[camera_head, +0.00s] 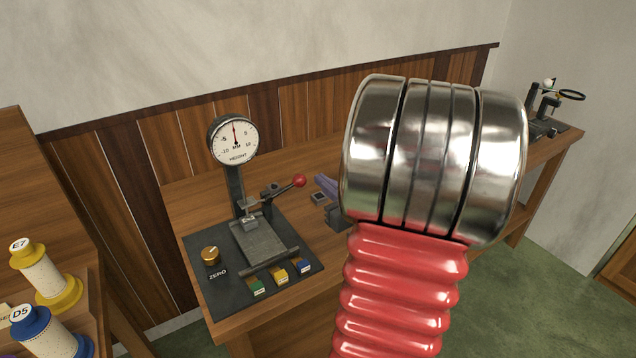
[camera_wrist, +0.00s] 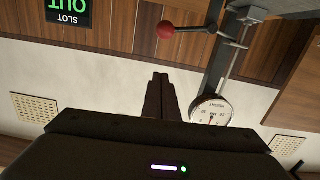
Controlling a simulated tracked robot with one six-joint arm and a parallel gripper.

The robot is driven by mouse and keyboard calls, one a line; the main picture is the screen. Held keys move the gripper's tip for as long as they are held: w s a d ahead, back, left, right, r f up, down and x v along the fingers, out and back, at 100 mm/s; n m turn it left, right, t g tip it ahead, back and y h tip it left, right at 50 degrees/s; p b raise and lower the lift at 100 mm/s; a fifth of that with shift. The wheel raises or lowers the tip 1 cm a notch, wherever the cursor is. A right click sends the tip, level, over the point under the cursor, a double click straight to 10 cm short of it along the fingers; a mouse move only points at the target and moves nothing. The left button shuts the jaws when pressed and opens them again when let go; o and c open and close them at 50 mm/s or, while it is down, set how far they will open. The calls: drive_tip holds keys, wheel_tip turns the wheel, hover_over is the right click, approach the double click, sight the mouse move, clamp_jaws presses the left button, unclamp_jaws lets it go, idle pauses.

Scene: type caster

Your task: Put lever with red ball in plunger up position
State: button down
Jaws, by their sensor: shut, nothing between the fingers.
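The lever with the red ball (camera_head: 299,181) is on the height gauge stand in the head view, its arm slanting up to the right to the ball. In the wrist view, which looks upside down, the red ball (camera_wrist: 165,29) and its rod show at the top. My gripper (camera_wrist: 160,76) is shut and empty in the wrist view, its tips apart from the ball in the picture. In the head view my gripper cannot be made out. The round gauge dial (camera_head: 234,141) stands above the lever; the dial (camera_wrist: 211,112) also shows right of my fingers.
The black gauge base (camera_head: 212,279) carries a brass ZERO knob (camera_head: 210,255) and several coloured blocks. A purple-handled tool (camera_head: 326,186) is right of the lever, partly hidden by my arm. Spools (camera_head: 46,282) stand at left. A green-lettered sign (camera_wrist: 69,11) is at upper left.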

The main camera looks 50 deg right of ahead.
drive_tip(key=w+d+f, duration=0.3)
drive_tip(key=w+f, duration=0.1)
drive_tip(key=w, duration=0.5)
drive_tip(key=shift+w+f, duration=0.2)
